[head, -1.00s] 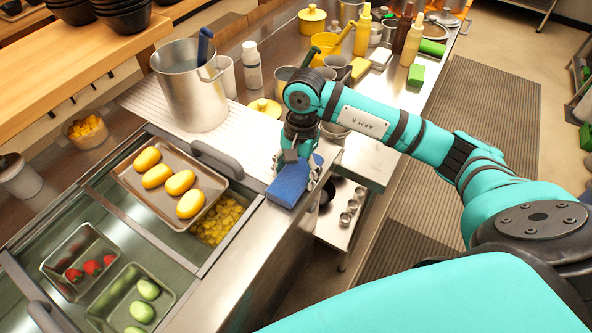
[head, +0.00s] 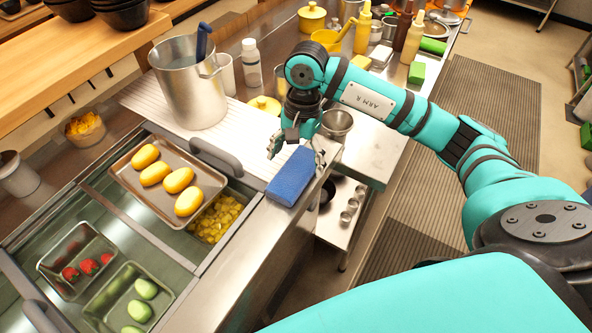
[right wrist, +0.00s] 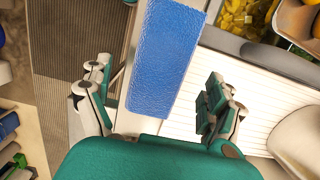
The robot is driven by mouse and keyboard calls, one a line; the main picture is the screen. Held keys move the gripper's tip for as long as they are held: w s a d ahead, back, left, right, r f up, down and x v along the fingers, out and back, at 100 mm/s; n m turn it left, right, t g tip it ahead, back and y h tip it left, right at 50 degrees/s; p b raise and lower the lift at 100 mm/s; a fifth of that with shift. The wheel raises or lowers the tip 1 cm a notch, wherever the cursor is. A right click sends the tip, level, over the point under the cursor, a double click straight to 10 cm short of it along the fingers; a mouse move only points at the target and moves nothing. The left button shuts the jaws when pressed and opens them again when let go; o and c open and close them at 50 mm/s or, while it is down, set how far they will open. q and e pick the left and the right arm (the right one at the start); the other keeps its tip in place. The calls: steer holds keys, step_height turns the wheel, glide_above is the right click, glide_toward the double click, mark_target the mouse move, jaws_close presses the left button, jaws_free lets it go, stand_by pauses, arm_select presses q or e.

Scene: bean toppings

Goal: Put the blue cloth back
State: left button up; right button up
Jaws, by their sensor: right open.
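The blue cloth (head: 292,177) is a folded rectangular block lying flat on the steel counter's front edge, right of the topping trays. It also shows in the right wrist view (right wrist: 168,55), between the two fingers and beyond their tips. My right gripper (head: 296,152) is open just behind and above the cloth, with its fingers spread wider than the cloth. In the right wrist view, the open right gripper (right wrist: 155,98) has a finger on each side and holds nothing. My left gripper is not in view.
A tray of yellow oval items (head: 126,181) rests over the bins at left. A large metal pot (head: 189,105) stands on the white ribbed board (head: 240,126). A small metal bowl (head: 336,121) is right of the gripper. Bottles and pots crowd the back counter.

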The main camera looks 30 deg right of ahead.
mark_target(300, 166)
step_height(300, 166, up, 8)
steer(key=d+b, duration=0.1)
steer(key=shift+w+b, duration=0.3)
steer(key=shift+b, duration=0.05)
stand_by(0.3)
